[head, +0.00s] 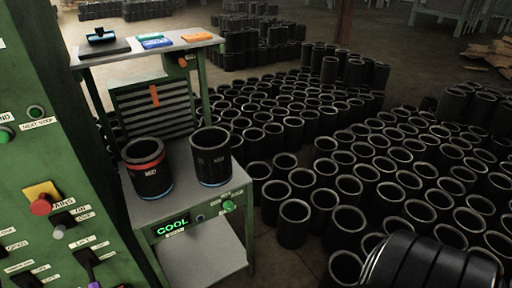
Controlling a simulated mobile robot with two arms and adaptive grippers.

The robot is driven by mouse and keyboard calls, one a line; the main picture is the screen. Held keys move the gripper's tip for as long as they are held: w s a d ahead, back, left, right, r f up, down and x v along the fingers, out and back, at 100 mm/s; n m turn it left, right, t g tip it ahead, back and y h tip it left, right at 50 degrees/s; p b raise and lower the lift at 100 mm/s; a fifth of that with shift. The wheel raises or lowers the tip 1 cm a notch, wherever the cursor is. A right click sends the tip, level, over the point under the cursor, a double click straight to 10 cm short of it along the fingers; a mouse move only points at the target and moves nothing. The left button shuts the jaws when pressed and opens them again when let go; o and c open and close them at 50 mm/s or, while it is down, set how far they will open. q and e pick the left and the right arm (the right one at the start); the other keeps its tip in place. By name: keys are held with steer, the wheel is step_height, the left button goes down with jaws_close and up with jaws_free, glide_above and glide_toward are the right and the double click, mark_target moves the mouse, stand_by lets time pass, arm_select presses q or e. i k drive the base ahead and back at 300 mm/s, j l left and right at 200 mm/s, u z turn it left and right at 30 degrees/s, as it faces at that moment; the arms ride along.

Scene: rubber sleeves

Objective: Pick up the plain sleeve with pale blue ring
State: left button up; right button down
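Two black rubber sleeves stand upright and apart on the grey top of a green-framed stand (185,210). The right one is the plain sleeve with pale blue ring (211,160); it has no red band, and its blue ring shows near its base. The left one is a sleeve with a red band (150,178) near its top, white lettering on its side and a blue line at its base.
A green control panel (50,150) with buttons fills the left side. The stand's front shows a lit "COOL" sign (172,227). Behind is a taller table (135,52) with coloured items. Many black sleeves (294,222) crowd the floor right.

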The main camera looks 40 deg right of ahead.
mark_target(212, 157)
steer(key=z, duration=1)
